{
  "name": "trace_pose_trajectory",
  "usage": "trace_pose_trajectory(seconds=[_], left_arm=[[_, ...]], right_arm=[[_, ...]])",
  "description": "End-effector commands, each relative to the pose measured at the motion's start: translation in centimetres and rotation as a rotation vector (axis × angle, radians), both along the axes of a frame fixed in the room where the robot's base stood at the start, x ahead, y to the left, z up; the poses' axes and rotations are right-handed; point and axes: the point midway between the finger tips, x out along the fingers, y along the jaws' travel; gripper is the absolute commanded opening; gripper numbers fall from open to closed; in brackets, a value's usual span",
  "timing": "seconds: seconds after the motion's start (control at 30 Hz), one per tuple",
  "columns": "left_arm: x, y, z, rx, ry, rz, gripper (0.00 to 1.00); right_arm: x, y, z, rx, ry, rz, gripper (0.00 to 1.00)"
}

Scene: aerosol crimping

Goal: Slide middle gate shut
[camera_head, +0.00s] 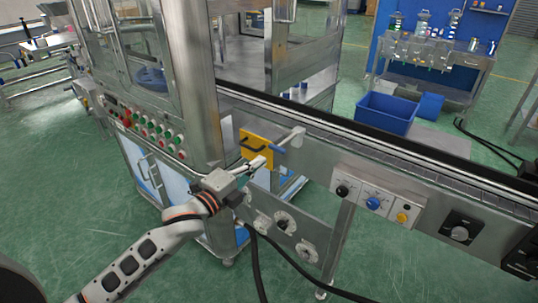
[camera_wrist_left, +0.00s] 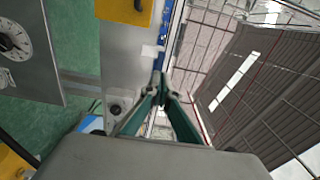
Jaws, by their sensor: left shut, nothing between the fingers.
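A yellow plate with a black handle (camera_head: 256,146) sits on the side of the conveyor frame, next to the machine's steel column. I take it for the middle gate, but cannot be sure. Part of the yellow plate shows at the top of the left wrist view (camera_wrist_left: 124,10). My left gripper (camera_head: 259,163) is shut and empty, with its fingertips just below the plate in the head view. In the left wrist view its fingertips (camera_wrist_left: 158,80) meet beside a blue strip (camera_wrist_left: 168,35). Whether they touch anything is unclear. My right gripper is out of view.
A metal rod with a blue block (camera_head: 288,140) sticks out right of the yellow plate. A control box with knobs (camera_head: 376,203) is on the conveyor side (camera_head: 440,210). Black cables (camera_head: 258,270) hang below. A blue bin (camera_head: 386,113) stands on the floor behind the conveyor.

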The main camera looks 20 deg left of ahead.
Motion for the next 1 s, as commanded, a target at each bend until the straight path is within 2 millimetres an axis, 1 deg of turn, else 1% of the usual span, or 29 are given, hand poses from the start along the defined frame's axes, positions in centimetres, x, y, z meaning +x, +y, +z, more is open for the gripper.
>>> trace_pose_trajectory(seconds=[0.03, 0.1, 0.3, 0.43, 0.83, 0.93, 1.0], left_arm=[[1.0, -0.4, 0.1, -0.001, -0.001, 0.0, 0.0], [2.1, -0.7, 0.1, -0.001, -0.001, 0.001, 0.0], [4.2, -1.6, 0.0, -0.001, 0.0, 0.0, 0.0], [4.8, -1.8, 0.0, 0.0, 0.0, 0.0, 0.0], [5.1, -1.9, 0.0, 0.0, 0.0, 0.0, 0.0], [6.2, -2.2, 0.1, 0.0, -0.001, 0.0, 0.0], [7.3, -2.7, 0.2, 0.001, -0.001, 0.0, 0.0]], right_arm=[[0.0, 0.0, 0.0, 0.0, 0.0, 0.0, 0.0], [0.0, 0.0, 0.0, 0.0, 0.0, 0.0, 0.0], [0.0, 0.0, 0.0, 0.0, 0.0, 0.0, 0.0], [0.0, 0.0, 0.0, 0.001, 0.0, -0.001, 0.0], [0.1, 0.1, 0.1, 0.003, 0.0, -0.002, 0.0], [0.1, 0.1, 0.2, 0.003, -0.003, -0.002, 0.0], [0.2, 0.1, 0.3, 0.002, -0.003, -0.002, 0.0]])
